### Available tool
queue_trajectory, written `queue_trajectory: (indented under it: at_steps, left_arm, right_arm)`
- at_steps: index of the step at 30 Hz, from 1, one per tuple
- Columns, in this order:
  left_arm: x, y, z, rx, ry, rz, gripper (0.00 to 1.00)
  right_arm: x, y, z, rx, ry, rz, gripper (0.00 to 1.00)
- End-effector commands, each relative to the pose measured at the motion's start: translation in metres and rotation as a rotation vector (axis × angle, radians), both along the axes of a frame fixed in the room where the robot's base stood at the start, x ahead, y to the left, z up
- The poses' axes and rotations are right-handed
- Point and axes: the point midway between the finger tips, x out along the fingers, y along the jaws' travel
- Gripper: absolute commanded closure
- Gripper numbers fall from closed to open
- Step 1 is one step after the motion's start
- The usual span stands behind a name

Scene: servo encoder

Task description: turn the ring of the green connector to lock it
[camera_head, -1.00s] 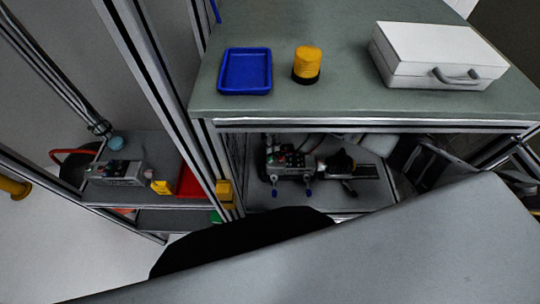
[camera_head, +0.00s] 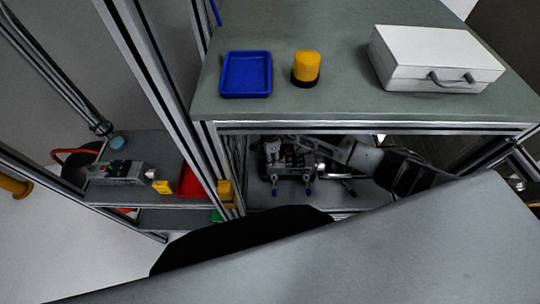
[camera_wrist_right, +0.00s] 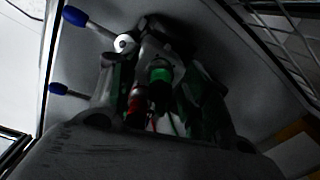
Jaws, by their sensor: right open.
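The green connector (camera_wrist_right: 160,76) shows in the right wrist view, near the middle, on a dark device. My right gripper (camera_wrist_right: 158,85) is open, with one finger on each side of the connector; I cannot tell whether either finger touches it. A red connector (camera_wrist_right: 136,108) and thin cables lie close by, lower down. In the head view my right arm comes in from the right under the green tabletop, and my right gripper (camera_head: 292,146) is over the device (camera_head: 288,163) on the lower shelf. The green connector cannot be made out there. My left gripper is not in view.
The tabletop (camera_head: 350,90) above holds a blue tray (camera_head: 246,75), a yellow-and-black cylinder (camera_head: 306,68) and a white case (camera_head: 435,58). Metal posts and the table edge frame the shelf. Blue-tipped levers (camera_wrist_right: 75,16) stick out beside the gripper.

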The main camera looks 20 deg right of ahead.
Motion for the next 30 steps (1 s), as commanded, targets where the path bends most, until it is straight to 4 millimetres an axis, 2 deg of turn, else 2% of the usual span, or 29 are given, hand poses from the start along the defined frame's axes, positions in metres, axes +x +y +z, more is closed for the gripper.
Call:
queue_trajectory:
  at_steps: [8,19,30]
  left_arm:
    - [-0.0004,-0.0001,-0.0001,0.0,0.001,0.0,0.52]
    - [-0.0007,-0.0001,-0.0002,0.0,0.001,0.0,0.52]
    - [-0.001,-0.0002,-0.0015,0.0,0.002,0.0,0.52]
  right_arm:
    - [0.0002,0.0001,-0.0004,0.0,-0.001,0.0,0.52]
    - [0.0003,0.0,-0.0002,0.0,-0.001,0.0,1.0]
    - [0.0008,-0.0005,0.0,0.0,-0.001,-0.032,1.0]
